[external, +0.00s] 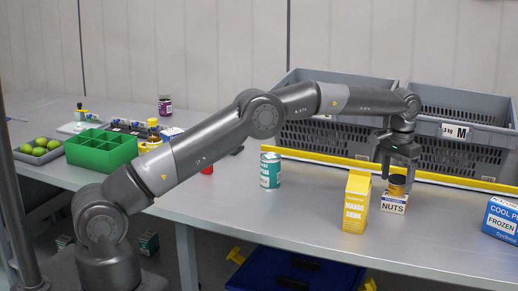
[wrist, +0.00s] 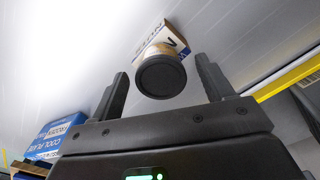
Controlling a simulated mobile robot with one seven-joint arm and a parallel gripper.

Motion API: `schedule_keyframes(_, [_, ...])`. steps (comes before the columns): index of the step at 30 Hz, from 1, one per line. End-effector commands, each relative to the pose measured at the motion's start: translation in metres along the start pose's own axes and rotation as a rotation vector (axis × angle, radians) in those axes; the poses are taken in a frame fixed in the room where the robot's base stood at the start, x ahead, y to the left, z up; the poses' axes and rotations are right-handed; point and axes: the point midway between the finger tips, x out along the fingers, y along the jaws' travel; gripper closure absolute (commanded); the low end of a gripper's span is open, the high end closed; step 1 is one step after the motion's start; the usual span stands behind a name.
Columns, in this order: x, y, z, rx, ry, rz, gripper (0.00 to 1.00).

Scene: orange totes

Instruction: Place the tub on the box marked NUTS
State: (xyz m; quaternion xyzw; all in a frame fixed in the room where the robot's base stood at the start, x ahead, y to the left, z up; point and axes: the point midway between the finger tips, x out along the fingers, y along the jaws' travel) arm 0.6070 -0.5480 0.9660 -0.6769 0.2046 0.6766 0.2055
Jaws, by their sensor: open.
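The tub (external: 397,185), amber with a dark lid, stands on the white box marked NUTS (external: 393,206) on the grey table. My gripper (external: 396,168) is directly above the tub, pointing down, with its fingers apart. In the wrist view the tub's round black lid (wrist: 161,76) shows between the two open fingers of my gripper (wrist: 162,67), with a visible gap on each side. The NUTS box (wrist: 172,34) shows behind the tub there, its lettering upside down. The box's top is mostly hidden by the tub.
A yellow mango drink carton (external: 356,202) stands close left of the NUTS box. A teal can (external: 270,170) is further left. Grey crates (external: 462,150) and a yellow-edged rail (external: 318,157) lie behind.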

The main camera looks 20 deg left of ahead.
Motion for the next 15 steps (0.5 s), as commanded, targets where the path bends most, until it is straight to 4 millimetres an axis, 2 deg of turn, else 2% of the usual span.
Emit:
schedule_keyframes(7, [-0.044,0.0,-0.001,0.0,0.004,0.0,0.27])
schedule_keyframes(15, [-0.066,0.0,0.0,0.0,0.002,0.0,0.27])
